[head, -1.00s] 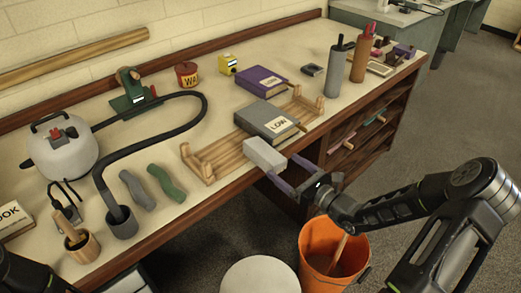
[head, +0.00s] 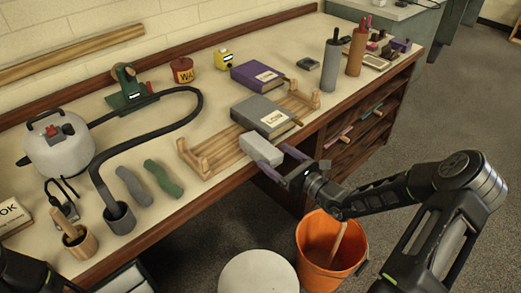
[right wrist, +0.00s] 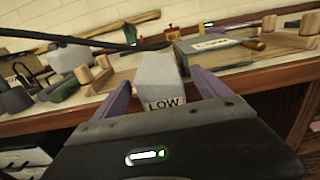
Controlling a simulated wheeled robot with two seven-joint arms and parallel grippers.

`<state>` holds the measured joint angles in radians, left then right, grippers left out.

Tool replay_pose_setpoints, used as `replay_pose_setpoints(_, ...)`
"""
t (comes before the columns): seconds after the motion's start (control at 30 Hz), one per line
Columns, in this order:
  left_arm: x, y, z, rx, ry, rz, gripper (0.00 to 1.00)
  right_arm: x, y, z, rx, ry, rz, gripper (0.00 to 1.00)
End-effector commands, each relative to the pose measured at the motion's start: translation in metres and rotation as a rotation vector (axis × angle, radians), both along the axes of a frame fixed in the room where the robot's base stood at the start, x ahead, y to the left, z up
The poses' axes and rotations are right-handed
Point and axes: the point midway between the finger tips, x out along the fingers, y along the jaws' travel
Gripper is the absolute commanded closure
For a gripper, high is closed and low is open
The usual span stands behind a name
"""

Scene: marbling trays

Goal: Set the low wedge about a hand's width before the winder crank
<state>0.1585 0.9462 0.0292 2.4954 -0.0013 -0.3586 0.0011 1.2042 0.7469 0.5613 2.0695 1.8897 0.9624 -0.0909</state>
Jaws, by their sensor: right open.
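A pale grey block marked LOW (right wrist: 155,75), the low wedge, lies near the bench's front edge by the wooden rack; it also shows in the head view (head: 261,148). My right gripper (head: 274,160) is open at the wedge's near end. In the right wrist view its purple fingers stand on either side of the wedge with gaps. A green device with a round wheel (head: 128,97), apparently the winder, stands at the back left of the bench; its crank is hard to make out. My left gripper is out of view; only a dark part of mine shows at lower left.
The wooden rack (head: 200,161) and a grey book with a LOW label (head: 259,112) lie beside the wedge. A black hose (head: 150,135) curves before the green device from a white tank (head: 60,150). Green and grey wavy pieces lie nearby. An orange bucket (head: 315,240) stands below.

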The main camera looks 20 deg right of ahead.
Motion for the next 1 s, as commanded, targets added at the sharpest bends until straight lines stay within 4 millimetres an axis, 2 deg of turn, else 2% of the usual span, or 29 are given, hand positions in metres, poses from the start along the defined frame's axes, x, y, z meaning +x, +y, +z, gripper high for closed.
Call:
replay_pose_setpoints(0.23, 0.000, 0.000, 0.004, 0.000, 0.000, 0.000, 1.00, 0.032, 0.013, 0.000, 0.003, -0.001, 0.002, 0.15)
replay_pose_setpoints(0.37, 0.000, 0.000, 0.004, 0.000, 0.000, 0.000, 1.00, 0.044, 0.017, 0.000, 0.000, -0.001, 0.001, 0.15)
replay_pose_setpoints(1.0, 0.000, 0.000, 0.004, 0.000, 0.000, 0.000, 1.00, 0.045, 0.017, 0.000, -0.001, -0.001, 0.000, 0.16)
